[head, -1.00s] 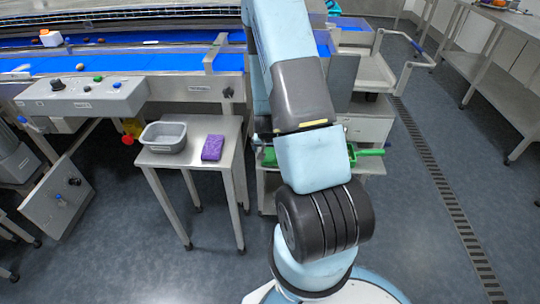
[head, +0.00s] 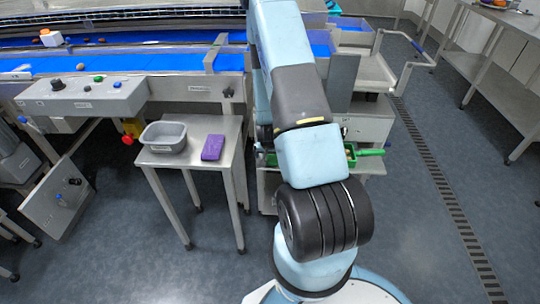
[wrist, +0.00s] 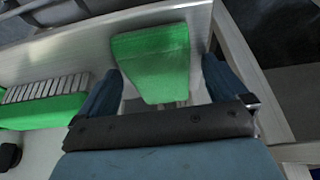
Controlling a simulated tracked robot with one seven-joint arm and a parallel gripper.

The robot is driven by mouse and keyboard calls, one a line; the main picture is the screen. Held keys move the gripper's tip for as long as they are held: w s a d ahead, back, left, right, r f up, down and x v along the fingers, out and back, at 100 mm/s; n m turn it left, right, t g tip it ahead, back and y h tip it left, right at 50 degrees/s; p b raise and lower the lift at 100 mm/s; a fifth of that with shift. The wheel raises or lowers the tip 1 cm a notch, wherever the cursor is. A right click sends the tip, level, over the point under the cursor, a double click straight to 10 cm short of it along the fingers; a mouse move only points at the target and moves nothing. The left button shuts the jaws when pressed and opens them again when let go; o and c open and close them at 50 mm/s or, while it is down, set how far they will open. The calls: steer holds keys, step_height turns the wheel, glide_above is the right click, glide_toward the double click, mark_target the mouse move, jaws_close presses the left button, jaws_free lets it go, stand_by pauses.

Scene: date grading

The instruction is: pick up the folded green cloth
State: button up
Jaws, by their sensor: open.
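The folded green cloth (wrist: 152,55) shows in the wrist view as a flat green block on a pale metal surface (wrist: 70,52). My gripper (wrist: 160,78) is open, with one dark blue finger to the left of the cloth and one to its right. The near part of the cloth reaches between the fingers, and I cannot tell whether they touch it.
A purple folded cloth (head: 213,147) and a grey tub (head: 164,148) stand on a small table (head: 200,165).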

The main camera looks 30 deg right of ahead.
steer(key=c, duration=1.1)
